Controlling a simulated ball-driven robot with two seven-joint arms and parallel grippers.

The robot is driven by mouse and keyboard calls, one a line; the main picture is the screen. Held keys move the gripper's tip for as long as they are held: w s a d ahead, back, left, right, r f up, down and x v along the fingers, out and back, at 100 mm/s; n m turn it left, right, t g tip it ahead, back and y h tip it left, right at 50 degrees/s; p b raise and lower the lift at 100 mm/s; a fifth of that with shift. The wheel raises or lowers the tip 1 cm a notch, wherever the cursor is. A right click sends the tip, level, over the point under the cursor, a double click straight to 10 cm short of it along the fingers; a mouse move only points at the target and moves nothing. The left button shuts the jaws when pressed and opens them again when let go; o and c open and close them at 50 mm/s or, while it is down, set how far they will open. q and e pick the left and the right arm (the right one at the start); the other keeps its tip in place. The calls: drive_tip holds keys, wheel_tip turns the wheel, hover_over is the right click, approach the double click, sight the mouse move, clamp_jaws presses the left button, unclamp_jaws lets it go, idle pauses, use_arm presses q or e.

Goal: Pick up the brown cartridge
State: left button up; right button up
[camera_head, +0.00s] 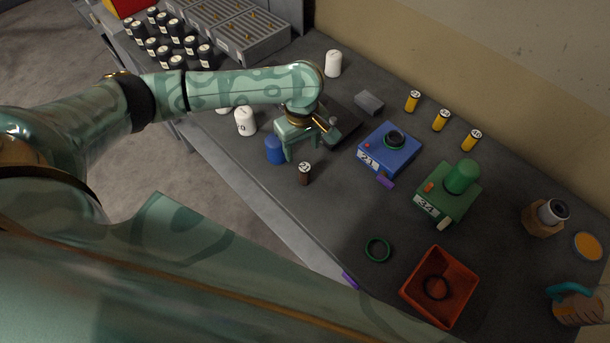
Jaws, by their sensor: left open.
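The brown cartridge (305,175) stands upright near the front edge of the dark table, with a pale numbered top. My left gripper (306,150) is open and empty, just behind and above the cartridge in the picture. Its fingers point down toward the table and appear apart from the cartridge. My right gripper is out of view.
A blue cylinder (274,150) stands close left of the gripper, and a white canister (245,121) beyond it. A blue box (389,149) and a green box (447,192) stand to the right. A red tray (463,284) lies at the lower right. Table between cartridge and green ring (377,249) is clear.

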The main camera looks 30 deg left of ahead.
sight(305, 167)
use_arm(q)
wheel_tip(305, 167, down, 6)
drive_tip(key=shift+r+b, duration=0.2)
drive_tip(key=shift+b, duration=0.5)
drive_tip(key=f, duration=0.1)
drive_tip(key=f+b, duration=0.1)
drive_tip(key=f, duration=0.1)
drive_tip(key=f+b, duration=0.1)
drive_tip(key=f, duration=0.1)
drive_tip(key=shift+w+d+f, duration=0.1)
drive_tip(key=shift+w+d, duration=0.1)
drive_tip(key=shift+d, duration=0.05)
drive_tip(key=c, duration=1.1)
